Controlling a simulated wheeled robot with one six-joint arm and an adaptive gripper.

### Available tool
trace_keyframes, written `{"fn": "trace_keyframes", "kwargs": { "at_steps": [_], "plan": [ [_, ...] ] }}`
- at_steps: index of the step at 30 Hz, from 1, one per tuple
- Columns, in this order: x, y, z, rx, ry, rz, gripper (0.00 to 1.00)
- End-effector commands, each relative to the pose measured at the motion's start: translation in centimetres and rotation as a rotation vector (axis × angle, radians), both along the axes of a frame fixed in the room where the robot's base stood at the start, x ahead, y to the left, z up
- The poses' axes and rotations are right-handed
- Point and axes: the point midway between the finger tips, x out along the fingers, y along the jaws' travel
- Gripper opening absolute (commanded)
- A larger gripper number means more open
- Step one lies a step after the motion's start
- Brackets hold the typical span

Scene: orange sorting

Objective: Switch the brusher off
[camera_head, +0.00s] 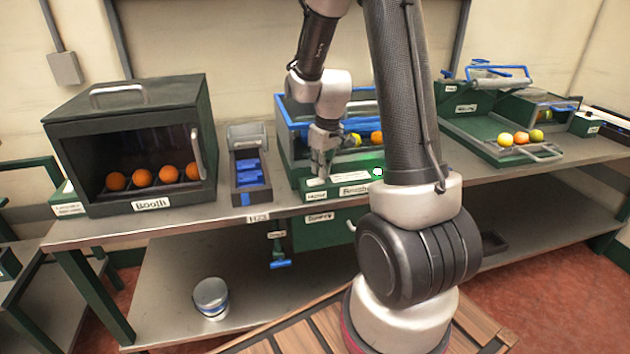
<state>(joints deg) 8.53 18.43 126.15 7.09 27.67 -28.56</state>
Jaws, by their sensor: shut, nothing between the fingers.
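The brusher (290,140) is a green machine with a blue-edged top, standing mid-table behind my arm. Several fruits, orange and yellow (376,138), show inside it. Its front panel (345,186) carries labels, and a bright white spot with a green glow (377,172) shows at the panel's right, close to my arm. My gripper (318,176) is shut and empty, pointing down at the left part of this panel, above or touching it; I cannot tell which. My arm hides the brusher's right side, and my gripper covers part of the panel.
A dark booth (150,205) with several oranges stands at left. A narrow bin (237,195) of blue items sits between booth and brusher. A green tray (470,125) with several fruits is at right. A round canister (211,298) stands on the lower shelf.

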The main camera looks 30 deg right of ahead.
Motion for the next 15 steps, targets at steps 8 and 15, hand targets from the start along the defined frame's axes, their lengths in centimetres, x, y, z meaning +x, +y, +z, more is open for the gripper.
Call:
{"fn": "trace_keyframes", "kwargs": {
  "at_steps": [8,15],
  "plan": [
    [0.00,0.00,-0.43,0.000,0.000,0.000,0.00],
    [0.00,0.00,-0.82,0.000,0.000,0.000,0.00]
  ]
}}
